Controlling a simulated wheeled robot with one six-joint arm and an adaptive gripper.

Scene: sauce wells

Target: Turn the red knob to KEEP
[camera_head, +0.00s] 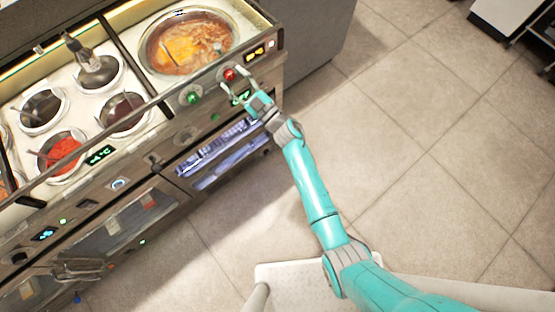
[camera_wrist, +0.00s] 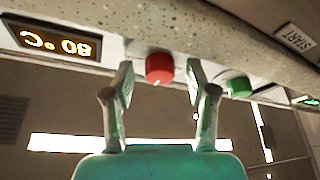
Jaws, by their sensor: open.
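The red knob (camera_head: 230,74) sits on the front panel of the counter, below the large round well. In the wrist view the red knob (camera_wrist: 159,68) shows between my two fingertips, with a small light mark at its lower edge. My gripper (camera_head: 238,92) is open, its fingers reaching toward the panel on either side of the knob; it also shows in the wrist view (camera_wrist: 159,75). I cannot tell whether either finger touches the knob. No KEEP label is readable in either view.
A green knob (camera_wrist: 237,84) sits just right of my right finger in the wrist view. A lit display (camera_wrist: 55,41) is to the left, and a START label (camera_wrist: 297,37) is at the upper right. The counter overhangs above the panel. Tiled floor (camera_head: 410,130) is clear.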

